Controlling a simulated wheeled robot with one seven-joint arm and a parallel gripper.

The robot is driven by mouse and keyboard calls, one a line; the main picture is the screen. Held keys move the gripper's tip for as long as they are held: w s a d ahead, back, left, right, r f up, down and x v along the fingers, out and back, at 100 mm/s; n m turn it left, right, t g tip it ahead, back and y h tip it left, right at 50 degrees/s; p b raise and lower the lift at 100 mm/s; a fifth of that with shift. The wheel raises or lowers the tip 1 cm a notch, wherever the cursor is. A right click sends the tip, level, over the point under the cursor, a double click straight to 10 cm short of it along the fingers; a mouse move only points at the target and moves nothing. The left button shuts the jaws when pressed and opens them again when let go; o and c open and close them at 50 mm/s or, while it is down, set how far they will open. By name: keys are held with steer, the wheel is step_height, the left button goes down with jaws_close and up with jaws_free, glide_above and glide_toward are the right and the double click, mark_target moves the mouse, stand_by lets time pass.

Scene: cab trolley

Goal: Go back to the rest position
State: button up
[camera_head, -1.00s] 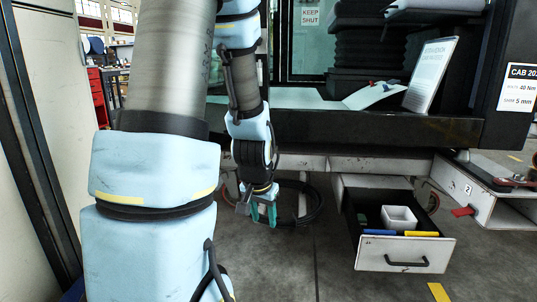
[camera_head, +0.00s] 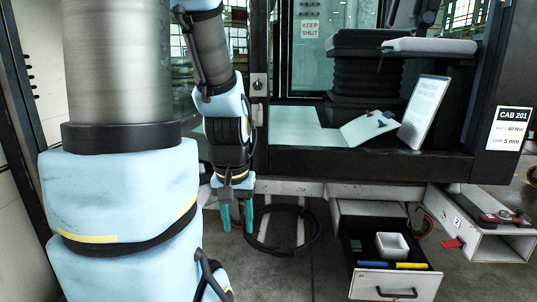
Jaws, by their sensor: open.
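My gripper (camera_head: 236,216) hangs from my blue and grey arm at the left of the head view. Its two green fingers point down and stand apart, with nothing between them. It is in the air in front of the cab, left of the open drawer (camera_head: 395,286). A black coiled hose (camera_head: 262,243) lies on the floor just right of and behind it. My arm's thick upper links cover much of the left side.
The drawer holds a white cup (camera_head: 392,246) and blue and yellow items. A numbered white bracket (camera_head: 490,236) with a red tag is at the right. The cab floor (camera_head: 300,128) carries a seat, a tilted board and a sign. Floor between hose and drawer is clear.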

step_height(320, 180, up, 23)
steer(key=p, duration=2)
steer(key=shift+f, duration=0.15)
